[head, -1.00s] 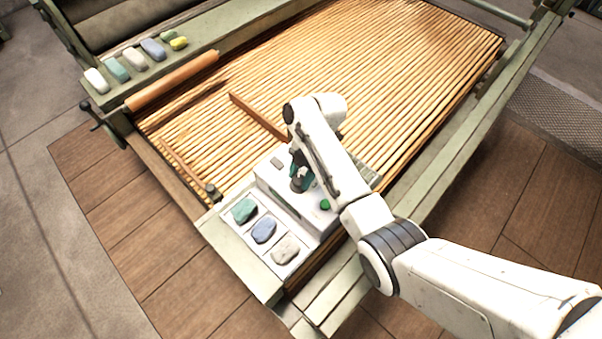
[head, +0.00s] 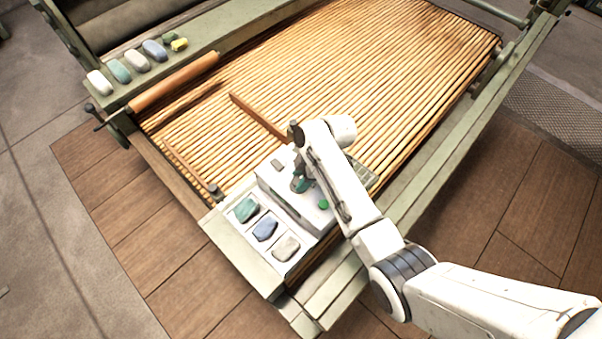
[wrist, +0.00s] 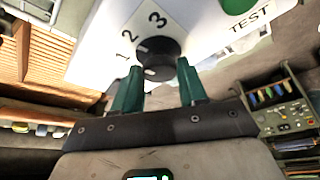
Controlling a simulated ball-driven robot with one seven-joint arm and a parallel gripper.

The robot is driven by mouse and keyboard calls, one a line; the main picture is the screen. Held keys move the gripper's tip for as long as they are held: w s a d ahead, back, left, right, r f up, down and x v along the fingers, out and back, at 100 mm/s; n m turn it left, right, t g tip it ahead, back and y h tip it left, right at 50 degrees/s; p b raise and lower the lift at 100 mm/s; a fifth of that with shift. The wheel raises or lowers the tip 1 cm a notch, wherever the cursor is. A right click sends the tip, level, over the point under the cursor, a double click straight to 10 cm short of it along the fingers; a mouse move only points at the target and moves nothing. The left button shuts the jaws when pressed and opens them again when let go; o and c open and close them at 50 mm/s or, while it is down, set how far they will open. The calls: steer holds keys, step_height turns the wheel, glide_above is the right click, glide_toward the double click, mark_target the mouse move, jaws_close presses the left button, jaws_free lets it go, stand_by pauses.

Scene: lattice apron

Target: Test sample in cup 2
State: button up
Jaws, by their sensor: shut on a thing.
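A pale test box (head: 300,208) stands on the frame's near corner. In the wrist view its face has a dark round knob (wrist: 157,58) with the numbers 1, 2 and 3 around it. My gripper (wrist: 160,82) has its green fingers on either side of the knob and is shut on it. A white mark shows on the knob, but I cannot tell surely which number it meets. The green TEST button (head: 323,204) is beside the knob, apart from my gripper. Three square cups hold a teal lump (head: 246,209), a blue lump (head: 265,229) in the middle and a grey lump (head: 286,248).
A slatted apron (head: 370,80) fills the frame behind the box, with a brown bar (head: 258,117) lying on it. A wooden roller (head: 175,82) lies at the left edge. Several coloured lumps (head: 120,71) sit on the far rail. Plank floor (head: 130,220) is clear at front left.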

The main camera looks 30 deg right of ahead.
steer(key=shift+m+t, duration=0.3)
steer(key=shift+m, duration=0.5)
steer(key=shift+p, duration=0.3)
steer(key=o, duration=1.1)
steer(key=shift+c, duration=0.2)
steer(key=shift+r, duration=0.1)
steer(key=v, duration=1)
steer(key=shift+s+r+b, duration=0.15)
steer(key=shift+r+b, duration=0.25)
steer(key=shift+b, duration=0.05)
